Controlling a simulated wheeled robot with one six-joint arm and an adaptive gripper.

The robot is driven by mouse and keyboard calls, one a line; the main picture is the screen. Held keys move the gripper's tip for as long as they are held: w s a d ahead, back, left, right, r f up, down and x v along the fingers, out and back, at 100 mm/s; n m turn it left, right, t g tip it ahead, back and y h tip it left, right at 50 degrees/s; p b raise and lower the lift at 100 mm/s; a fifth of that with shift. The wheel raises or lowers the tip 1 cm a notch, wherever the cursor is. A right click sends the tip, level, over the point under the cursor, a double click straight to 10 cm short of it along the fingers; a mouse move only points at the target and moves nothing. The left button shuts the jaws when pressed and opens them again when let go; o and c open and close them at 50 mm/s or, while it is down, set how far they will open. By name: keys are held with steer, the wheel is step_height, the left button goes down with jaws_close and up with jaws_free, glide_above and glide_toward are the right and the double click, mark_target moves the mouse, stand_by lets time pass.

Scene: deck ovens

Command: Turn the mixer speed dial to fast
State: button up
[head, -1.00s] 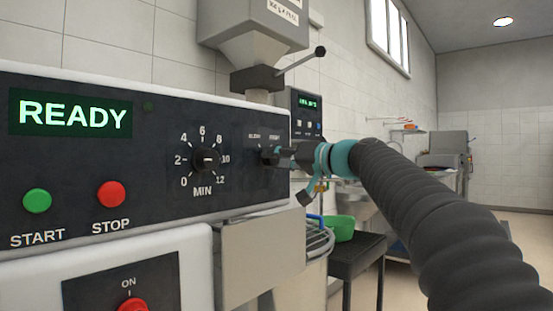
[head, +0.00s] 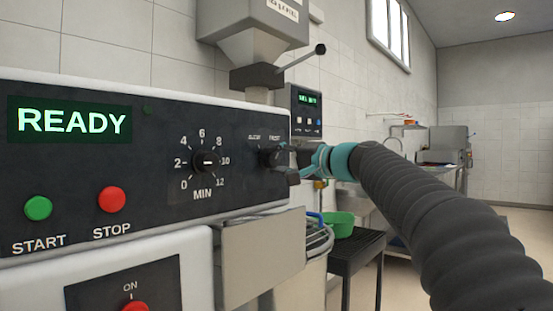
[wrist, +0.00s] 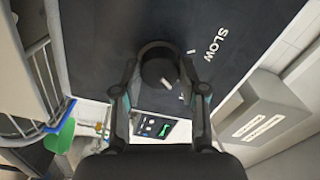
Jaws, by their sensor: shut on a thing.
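The speed dial (head: 268,157) is a small black knob at the right end of the mixer's dark control panel, with SLOW at its upper left and FAST at its upper right. In the wrist view the dial (wrist: 155,70) sits between the two fingers of my gripper (wrist: 160,72), which is shut on it. A white pointer mark on the knob points toward the lower right there. The SLOW label (wrist: 216,45) shows at the upper right; FAST is not readable there. In the head view my gripper (head: 284,160) reaches the dial from the right.
The panel also carries a minute timer knob (head: 207,161), a green START button (head: 38,208), a red STOP button (head: 111,199) and a READY display (head: 70,120). A hopper with a lever (head: 302,57) stands behind. A green bowl (head: 340,225) sits on a dark stand at right.

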stand_by(0.5)
steer(key=o, duration=1.1)
steer(key=shift+o, duration=0.2)
steer(key=v, duration=1.2)
